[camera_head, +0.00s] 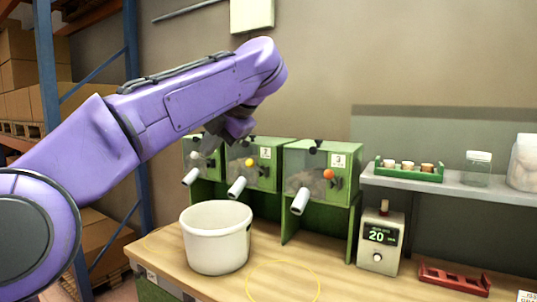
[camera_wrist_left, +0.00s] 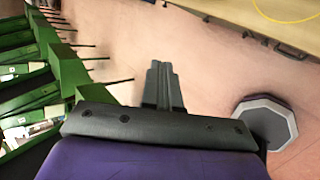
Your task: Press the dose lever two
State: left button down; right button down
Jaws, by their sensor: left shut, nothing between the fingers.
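Three green dispensers stand in a row at the back of the bench in the head view. The middle dispenser (camera_head: 264,178) has a label that seems to read 2, a white spout and a lever with a yellow knob (camera_head: 249,162). My left gripper (camera_head: 209,143) hangs from the purple arm above and in front of the left and middle dispensers, partly hidden by its wrist. In the left wrist view its dark fingers (camera_wrist_left: 163,86) are together with nothing between them. I cannot tell how far it is from the yellow knob. My right gripper is not in view.
A white pot (camera_head: 216,240) stands in front of the dispensers. The right dispenser (camera_head: 318,163) has an orange knob. A box with a display reading 20 (camera_head: 380,240) and a red tray (camera_head: 455,279) are at the right. A shelf (camera_head: 415,183) holds a green tray and jars.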

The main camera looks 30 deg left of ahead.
aim_at(250, 163)
jog(key=i, duration=1.15)
jog(key=u, duration=0.05)
